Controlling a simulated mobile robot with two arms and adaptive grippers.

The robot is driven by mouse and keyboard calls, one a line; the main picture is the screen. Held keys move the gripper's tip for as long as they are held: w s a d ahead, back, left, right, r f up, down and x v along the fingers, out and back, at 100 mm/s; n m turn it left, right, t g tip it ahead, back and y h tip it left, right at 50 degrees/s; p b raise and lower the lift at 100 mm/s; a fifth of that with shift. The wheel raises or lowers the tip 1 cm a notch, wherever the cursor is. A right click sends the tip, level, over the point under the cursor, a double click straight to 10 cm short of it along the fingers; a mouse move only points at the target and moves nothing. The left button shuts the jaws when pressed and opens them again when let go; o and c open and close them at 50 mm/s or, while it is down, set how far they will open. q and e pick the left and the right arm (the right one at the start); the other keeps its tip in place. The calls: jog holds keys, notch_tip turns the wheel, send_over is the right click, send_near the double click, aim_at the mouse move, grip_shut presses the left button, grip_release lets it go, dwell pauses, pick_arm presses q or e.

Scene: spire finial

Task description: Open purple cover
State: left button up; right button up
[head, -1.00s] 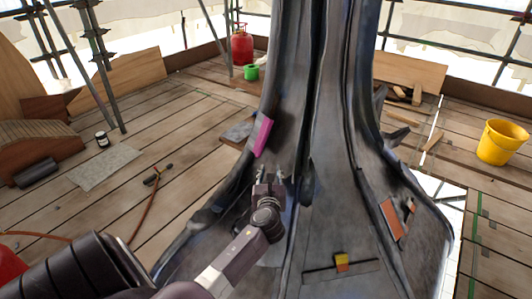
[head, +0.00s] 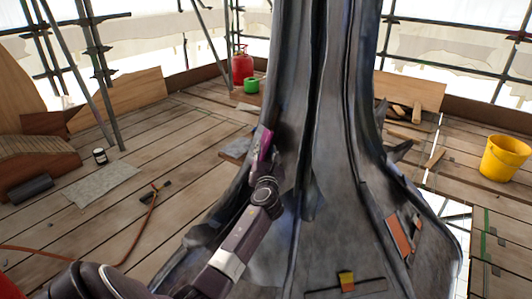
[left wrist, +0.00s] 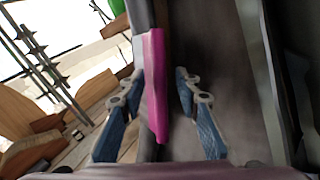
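The purple cover (head: 265,143) is a narrow upright strip on the left flank of the dark grey spire (head: 335,100). In the left wrist view the purple cover (left wrist: 155,85) runs lengthwise between the fingers. My left gripper (head: 263,158) is at the cover and hides its lower part in the head view. In the left wrist view the left gripper (left wrist: 160,82) is open, with one blue-padded finger on each side of the cover and gaps beside it. My right gripper is not in view.
A yellow bucket (head: 504,158) stands right, a red gas bottle (head: 242,67) and green pot (head: 251,86) behind.

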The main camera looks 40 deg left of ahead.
pick_arm(q)
jog(key=shift+c, duration=0.2)
grip_shut()
dwell(0.3)
